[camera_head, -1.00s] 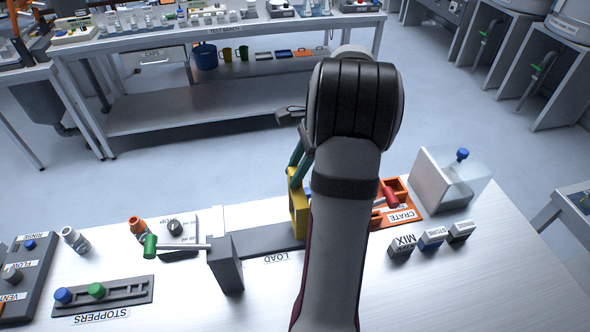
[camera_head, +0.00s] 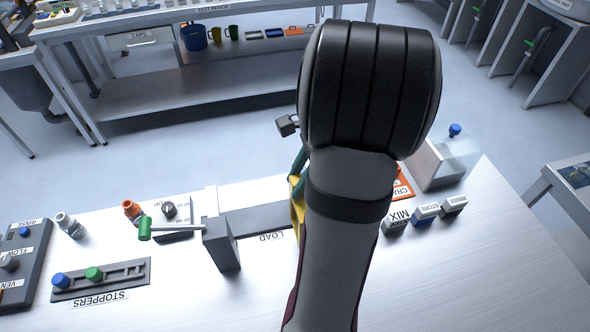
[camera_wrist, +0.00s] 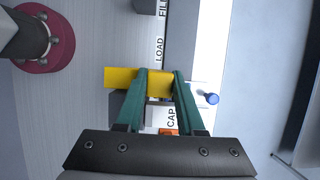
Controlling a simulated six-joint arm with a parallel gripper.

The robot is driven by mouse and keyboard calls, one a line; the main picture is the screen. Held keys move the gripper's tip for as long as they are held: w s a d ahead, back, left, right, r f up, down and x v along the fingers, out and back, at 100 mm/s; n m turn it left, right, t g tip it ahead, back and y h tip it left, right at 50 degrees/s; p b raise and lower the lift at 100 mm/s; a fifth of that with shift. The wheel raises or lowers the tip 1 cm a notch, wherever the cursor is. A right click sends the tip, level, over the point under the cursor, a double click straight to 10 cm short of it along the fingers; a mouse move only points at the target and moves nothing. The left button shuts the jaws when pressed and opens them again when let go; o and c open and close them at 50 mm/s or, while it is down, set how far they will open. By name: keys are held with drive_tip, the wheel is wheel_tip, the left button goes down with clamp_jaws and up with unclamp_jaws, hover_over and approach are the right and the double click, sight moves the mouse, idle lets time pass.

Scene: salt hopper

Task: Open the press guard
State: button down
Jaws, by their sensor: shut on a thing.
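A yellow upright plate (camera_head: 297,196), which looks like the press guard, stands by the dark LOAD track (camera_head: 262,217) and is mostly hidden behind my arm. In the wrist view the yellow plate (camera_wrist: 120,77) lies crosswise between the teal fingers of my gripper (camera_wrist: 159,75), which are shut on it. In the head view only a little of my gripper (camera_head: 299,168) shows beside the arm. A grey block (camera_head: 221,243) with a green-ended lever (camera_head: 146,229) stands at the left end of the track. How far the guard stands open cannot be told.
The stoppers rack (camera_head: 101,278) and a dark control panel (camera_head: 22,262) are on the left. MIX (camera_head: 397,221) and STORE (camera_head: 425,211) blocks, an orange crate (camera_head: 402,187) and a clear box with a blue knob (camera_head: 455,131) are on the right. The front tabletop is clear.

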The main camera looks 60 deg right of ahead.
drive_tip(key=shift+d, duration=0.1)
drive_tip(key=c, duration=0.5)
unclamp_jaws()
drive_tip(key=v, duration=1.5)
drive_tip(key=shift+s+r, duration=0.1)
drive_tip(key=shift+r, duration=0.3)
drive_tip(key=w+a+f+n+g, duration=0.15)
drive_tip(key=a+n, duration=0.25)
drive_tip(key=a, duration=0.4)
drive_tip(key=w+a+f+n+g, duration=0.1)
drive_tip(key=w+a+n, duration=0.25)
drive_tip(key=a, duration=0.45)
drive_tip(key=w+a+f+n+g, duration=0.1)
drive_tip(key=w+a+f+n, duration=0.1)
drive_tip(key=a+n, duration=0.4)
drive_tip(key=s+a+f+n, duration=0.2)
drive_tip(key=a, duration=0.2)
drive_tip(key=s+a+f+n+h, duration=0.1)
drive_tip(key=s+a+f+n, duration=0.1)
drive_tip(key=a+n, duration=0.1)
drive_tip(key=s+a+f+n, duration=0.2)
drive_tip(key=s+a+n, duration=0.1)
drive_tip(key=a, duration=0.2)
drive_tip(key=shift+s+a+f, duration=0.1)
drive_tip(key=shift+a+f, duration=0.1)
drive_tip(key=shift+f, duration=0.05)
